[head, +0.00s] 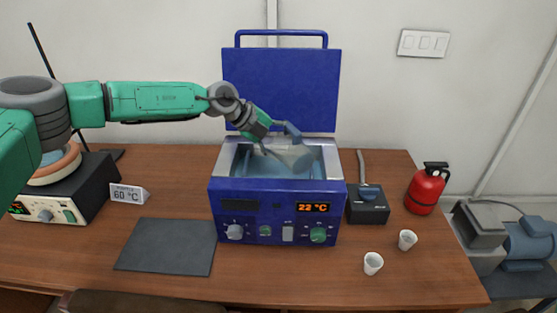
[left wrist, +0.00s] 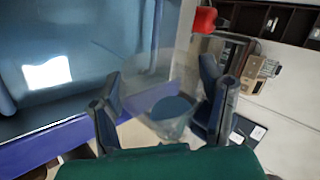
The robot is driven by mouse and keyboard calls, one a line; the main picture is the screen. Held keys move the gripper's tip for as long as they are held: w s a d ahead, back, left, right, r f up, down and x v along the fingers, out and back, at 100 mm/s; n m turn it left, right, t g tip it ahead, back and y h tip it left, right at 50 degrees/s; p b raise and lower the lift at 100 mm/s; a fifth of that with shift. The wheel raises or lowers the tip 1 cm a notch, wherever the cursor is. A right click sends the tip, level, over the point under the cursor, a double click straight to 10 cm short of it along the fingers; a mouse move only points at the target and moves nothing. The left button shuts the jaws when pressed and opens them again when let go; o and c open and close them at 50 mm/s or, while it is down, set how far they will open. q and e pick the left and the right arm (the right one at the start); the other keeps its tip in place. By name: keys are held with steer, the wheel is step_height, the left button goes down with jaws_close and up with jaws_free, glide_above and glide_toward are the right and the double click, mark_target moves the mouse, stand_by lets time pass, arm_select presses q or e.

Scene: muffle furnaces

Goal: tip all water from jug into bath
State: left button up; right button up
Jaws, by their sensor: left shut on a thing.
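The water bath (head: 275,192) is a blue box on the table with its lid (head: 285,90) standing open behind it. The basin is open and holds bluish water. My left gripper (head: 280,140) is shut on the clear jug (head: 297,158) and holds it over the basin. The jug looks tilted. In the left wrist view the see-through jug (left wrist: 160,75) sits between the two fingers of my left gripper (left wrist: 165,100), with a round blue patch inside its outline. I cannot tell how much water it holds. My right gripper is not in view.
A heating device (head: 62,195) with a bowl and a 60 °C card (head: 128,194) stand left. Right are a small black device (head: 367,205), a red extinguisher (head: 427,188) and two white cups (head: 373,263) (head: 407,240).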

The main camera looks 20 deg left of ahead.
arm_select(q)
steer(key=r+p, duration=0.1)
steer(key=p, duration=0.2)
steer(key=d+m+t+y+p, duration=0.1)
steer(key=p, duration=0.1)
steer(key=shift+s+r+y+p, duration=0.3)
steer(key=shift+s+r+p, duration=0.05)
steer(key=shift+s+p, duration=0.05)
steer(key=shift+d+b, duration=0.3)
steer(key=shift+b, duration=0.1)
steer(key=shift+s+f+m+t+y+b, duration=0.15)
steer(key=shift+m+t+y+b, duration=0.15)
steer(key=shift+t+b, duration=0.15)
steer(key=shift+r, duration=0.2)
